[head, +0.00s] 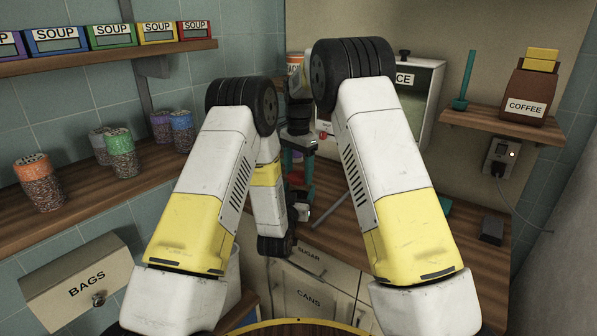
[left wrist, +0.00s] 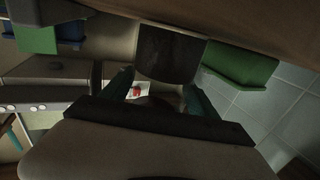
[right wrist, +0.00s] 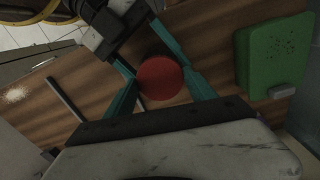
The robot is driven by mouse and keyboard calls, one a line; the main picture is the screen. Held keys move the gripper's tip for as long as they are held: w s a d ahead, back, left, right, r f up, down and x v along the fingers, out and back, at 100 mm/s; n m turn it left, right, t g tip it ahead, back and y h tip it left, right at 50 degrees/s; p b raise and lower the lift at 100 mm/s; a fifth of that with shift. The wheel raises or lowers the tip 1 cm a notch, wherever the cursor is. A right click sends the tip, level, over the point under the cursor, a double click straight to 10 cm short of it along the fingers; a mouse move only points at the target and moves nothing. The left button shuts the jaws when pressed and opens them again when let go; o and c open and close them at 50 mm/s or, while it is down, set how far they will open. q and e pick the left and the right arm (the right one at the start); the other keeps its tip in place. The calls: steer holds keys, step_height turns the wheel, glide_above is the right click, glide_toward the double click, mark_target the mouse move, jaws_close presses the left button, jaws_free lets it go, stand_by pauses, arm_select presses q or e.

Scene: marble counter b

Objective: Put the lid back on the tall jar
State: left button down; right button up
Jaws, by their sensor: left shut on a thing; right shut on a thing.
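In the right wrist view my right gripper (right wrist: 137,50) is shut on a round red lid (right wrist: 160,79), which lies between its teal fingers. In the head view this gripper (head: 299,163) points down at the counter's middle, with the lid hidden. My left gripper (left wrist: 161,76) comes in from the side. A dark upright body, apparently the tall jar (left wrist: 170,53), shows between its fingers in the left wrist view. In the head view my left arm hides most of it. I cannot tell whether the lid touches the jar.
A green box (right wrist: 273,50) lies on the wooden counter to the right in the right wrist view. A thin grey rod (head: 331,208) lies on the counter. Several filled jars stand on the left shelf.

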steer(key=m, duration=1.3)
steer(key=o, duration=1.3)
steer(key=shift+r, duration=2.25)
